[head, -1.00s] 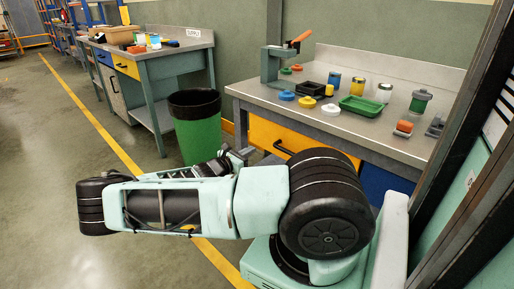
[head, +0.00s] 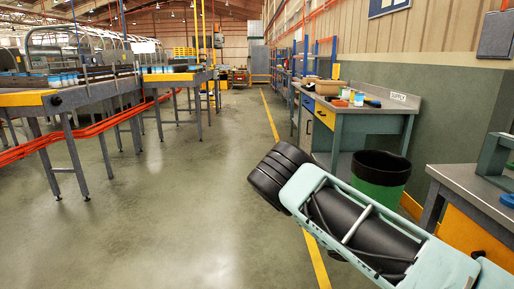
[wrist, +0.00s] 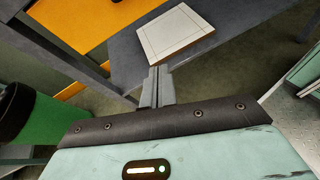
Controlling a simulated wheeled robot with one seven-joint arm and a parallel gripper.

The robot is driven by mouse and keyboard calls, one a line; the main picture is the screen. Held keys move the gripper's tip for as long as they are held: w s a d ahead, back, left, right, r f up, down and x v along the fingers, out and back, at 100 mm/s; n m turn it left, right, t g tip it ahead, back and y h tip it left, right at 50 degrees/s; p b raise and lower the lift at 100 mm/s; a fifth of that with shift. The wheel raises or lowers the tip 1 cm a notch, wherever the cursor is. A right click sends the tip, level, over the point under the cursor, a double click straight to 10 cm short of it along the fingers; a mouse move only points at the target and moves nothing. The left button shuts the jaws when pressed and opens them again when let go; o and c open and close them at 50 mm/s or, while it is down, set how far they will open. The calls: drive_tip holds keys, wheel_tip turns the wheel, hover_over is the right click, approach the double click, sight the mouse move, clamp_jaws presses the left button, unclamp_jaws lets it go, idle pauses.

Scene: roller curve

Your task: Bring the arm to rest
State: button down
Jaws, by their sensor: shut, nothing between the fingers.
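My arm (head: 365,230) reaches across the lower right of the head view, with its black-banded joint near the middle. My gripper is outside the head view. In the wrist view my gripper (wrist: 156,75) is shut, with its two grey fingers together and nothing between them. Beyond the fingertips is a flat whitish square panel (wrist: 176,34) on a grey surface; I cannot tell whether the fingers are close to it.
A green bin with a black rim (head: 380,178) stands between the supply bench (head: 355,108) and the near workbench (head: 475,190). The bin (wrist: 38,128) is also at left in the wrist view. Roller conveyors (head: 85,92) stand at left. The floor (head: 190,210) between is clear.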

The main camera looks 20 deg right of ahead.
drive_tip(key=s+a+r+m+t+y+p, duration=0.1)
drive_tip(key=a+r+y+p, duration=0.15)
drive_tip(key=a+r, duration=0.6)
drive_tip(key=s+a+r+m+t+y+p, duration=0.1)
drive_tip(key=s+a+r+y, duration=0.2)
drive_tip(key=a, duration=1)
drive_tip(key=a+r+m+t+y+p, duration=0.15)
drive_tip(key=a+r+y, duration=0.3)
drive_tip(key=a, duration=0.65)
drive_tip(key=s+a+r+t+y+p, duration=0.1)
drive_tip(key=s+a+r, duration=0.3)
drive_tip(key=r, duration=0.3)
drive_tip(key=s+a+r+t+y+p, duration=0.1)
drive_tip(key=s+a+r+p, duration=0.1)
drive_tip(key=s+a+r, duration=0.2)
drive_tip(key=s+r, duration=0.3)
drive_tip(key=r, duration=0.1)
drive_tip(key=shift+s+a+y, duration=0.2)
drive_tip(key=shift+a+y, duration=0.1)
